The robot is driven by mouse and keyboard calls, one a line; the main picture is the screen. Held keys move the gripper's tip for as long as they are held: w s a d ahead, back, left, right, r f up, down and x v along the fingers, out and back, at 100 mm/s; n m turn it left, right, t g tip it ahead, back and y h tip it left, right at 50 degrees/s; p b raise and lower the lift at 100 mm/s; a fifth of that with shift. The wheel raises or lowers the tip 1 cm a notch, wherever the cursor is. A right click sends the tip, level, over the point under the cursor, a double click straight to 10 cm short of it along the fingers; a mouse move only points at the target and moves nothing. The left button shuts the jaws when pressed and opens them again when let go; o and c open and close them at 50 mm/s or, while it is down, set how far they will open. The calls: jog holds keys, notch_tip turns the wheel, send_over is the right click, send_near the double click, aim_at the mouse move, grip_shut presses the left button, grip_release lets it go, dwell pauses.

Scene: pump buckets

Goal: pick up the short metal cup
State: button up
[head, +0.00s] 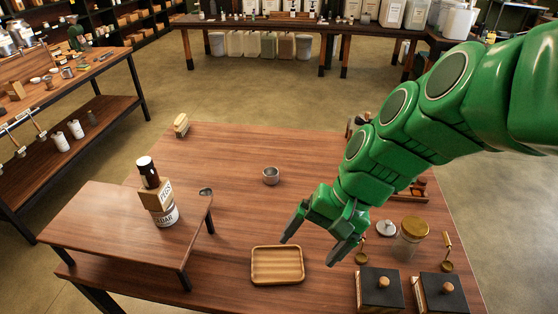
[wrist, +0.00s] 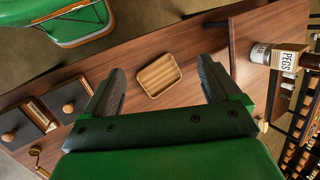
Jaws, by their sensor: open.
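The short metal cup (head: 271,176) stands upright on the wooden table, near its middle, in the head view. It is small, grey and round, with its open mouth up. My gripper (head: 308,249) is in front of the cup and to its right, above the table, with its fingers pointing down. The fingers are spread apart and empty, as the wrist view (wrist: 160,70) also shows. I cannot make out the cup in the wrist view.
A wooden tray (head: 253,266) lies by my gripper. A raised shelf (head: 95,215) at left carries a stacked can, PEGS block and dark bottle (head: 148,173). Lidded boxes (head: 380,288) and a glass jar (head: 410,240) stand at right. The table around the cup is clear.

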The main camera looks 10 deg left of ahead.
jog(key=w+a+f+m+t+y, duration=0.1)
jog(key=w+a+m+y, duration=0.2)
jog(key=w+a, duration=0.45)
jog(key=w+a+f+m+t+y, duration=0.1)
jog(key=w+a+m+y, duration=0.25)
jog(key=w, duration=0.65)
jog(key=w+a+f+m+t+y, duration=0.1)
jog(key=w+a+m+y, duration=0.1)
jog(key=w+a+m, duration=0.5)
jog(key=w+d+f+m+t, duration=0.25)
jog(key=w+f, duration=0.55)
jog(key=w, duration=0.5)
jog(key=m+t+h, duration=0.2)
jog(key=m+t, duration=0.2)
jog(key=m, duration=0.3)
send_near(266, 172)
jog(key=shift+x, duration=1.15)
jog(key=x, duration=0.3)
jog(key=shift+a+f, duration=0.1)
jog(key=shift+f, duration=0.2)
jog(key=shift+x, duration=0.8)
jog(key=shift+r, duration=0.15)
